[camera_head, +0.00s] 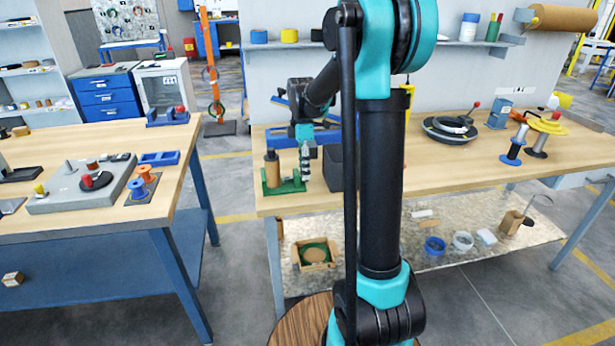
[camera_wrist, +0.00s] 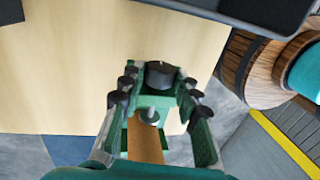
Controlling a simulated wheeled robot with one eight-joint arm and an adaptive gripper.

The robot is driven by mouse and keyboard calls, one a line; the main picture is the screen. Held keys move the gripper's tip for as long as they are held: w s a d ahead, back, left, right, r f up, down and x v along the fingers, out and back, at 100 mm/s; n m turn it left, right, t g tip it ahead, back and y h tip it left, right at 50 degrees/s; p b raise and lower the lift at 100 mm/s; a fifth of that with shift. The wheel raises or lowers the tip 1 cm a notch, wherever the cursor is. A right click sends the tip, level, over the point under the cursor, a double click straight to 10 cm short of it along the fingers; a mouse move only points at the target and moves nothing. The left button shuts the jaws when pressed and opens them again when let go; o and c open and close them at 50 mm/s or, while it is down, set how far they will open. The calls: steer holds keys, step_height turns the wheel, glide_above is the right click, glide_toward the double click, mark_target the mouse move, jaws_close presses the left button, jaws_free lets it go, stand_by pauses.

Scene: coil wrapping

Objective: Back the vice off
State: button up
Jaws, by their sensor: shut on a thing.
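The green vice (camera_head: 286,187) stands near the front left corner of the right-hand workbench. A brown upright cylinder with a dark top (camera_head: 272,171) is at its left end. In the wrist view the vice's green body (camera_wrist: 158,101) shows with a round black knob (camera_wrist: 160,75) and a grey screw-like part (camera_wrist: 150,116). My gripper (camera_head: 305,176) points down at the vice's right end. In the wrist view my gripper's fingers (camera_wrist: 158,80) stand on both sides of the black knob and are shut on it. The exact contact is partly hidden.
A dark open box (camera_head: 334,168) stands right beside the vice. A wooden round top (camera_head: 290,325) is in front. My arm hides part of the bench's middle.

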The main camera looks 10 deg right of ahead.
steer(key=shift+s+t, duration=0.2)
steer(key=shift+t, duration=0.8)
steer(key=shift+s+t, duration=0.4)
steer(key=shift+t, duration=1.4)
steer(key=shift+f, duration=0.1)
